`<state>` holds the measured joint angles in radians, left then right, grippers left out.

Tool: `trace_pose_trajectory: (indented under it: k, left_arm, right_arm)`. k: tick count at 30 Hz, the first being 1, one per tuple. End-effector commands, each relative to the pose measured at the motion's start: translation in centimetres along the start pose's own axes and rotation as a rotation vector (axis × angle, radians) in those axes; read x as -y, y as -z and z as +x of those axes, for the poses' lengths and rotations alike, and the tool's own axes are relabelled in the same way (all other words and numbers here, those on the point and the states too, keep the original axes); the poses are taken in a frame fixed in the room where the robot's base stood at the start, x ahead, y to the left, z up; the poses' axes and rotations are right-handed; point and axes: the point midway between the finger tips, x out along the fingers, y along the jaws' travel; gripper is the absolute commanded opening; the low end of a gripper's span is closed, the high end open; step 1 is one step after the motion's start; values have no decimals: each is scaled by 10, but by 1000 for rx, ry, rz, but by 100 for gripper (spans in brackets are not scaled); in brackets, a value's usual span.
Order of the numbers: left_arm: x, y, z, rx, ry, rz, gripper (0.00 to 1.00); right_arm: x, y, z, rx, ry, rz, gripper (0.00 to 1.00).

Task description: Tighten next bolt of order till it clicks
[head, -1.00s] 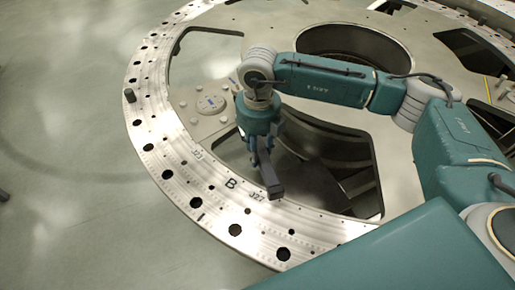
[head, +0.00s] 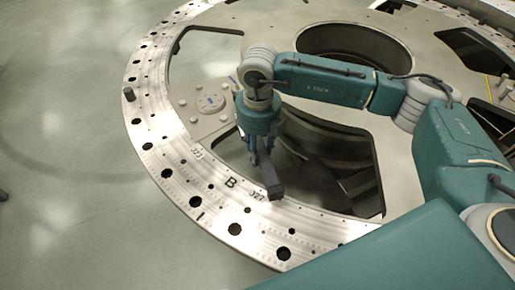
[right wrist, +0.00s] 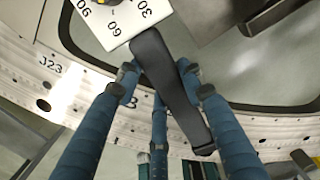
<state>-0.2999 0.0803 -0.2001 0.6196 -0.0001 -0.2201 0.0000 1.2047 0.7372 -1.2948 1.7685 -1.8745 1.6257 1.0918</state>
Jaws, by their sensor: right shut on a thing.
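My right gripper (head: 262,158) hangs over the inner edge of the turret plate's ring (head: 178,178), near the marks "B" and "J27". Its blue fingers are shut on a dark bar-shaped tool (head: 272,182). In the right wrist view the right gripper (right wrist: 160,78) holds the tool's dark handle (right wrist: 165,70). A white dial face (right wrist: 112,18) marked 30, 60 and 90 shows beyond the handle. A dark bolt (head: 129,95) stands up on the ring's left rim, apart from the gripper. I cannot tell whether the tool touches any bolt. My left gripper is not in view.
Several dark holes, such as one near the front (head: 235,229), line the ring. A large opening (head: 340,165) lies inside the ring behind the tool. The floor (head: 60,120) at left is mostly clear.

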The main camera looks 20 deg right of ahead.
Motion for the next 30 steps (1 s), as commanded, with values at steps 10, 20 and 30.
trace_pose_trajectory:
  k: [10,20,30]
  left_arm:
    - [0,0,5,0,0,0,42]
    - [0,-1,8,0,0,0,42]
    - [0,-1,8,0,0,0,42]
  right_arm:
    - [-1,-2,1,6,-3,0,0]
    - [0,-2,2,6,-2,0,0]
    - [-2,-2,2,6,-3,2,0]
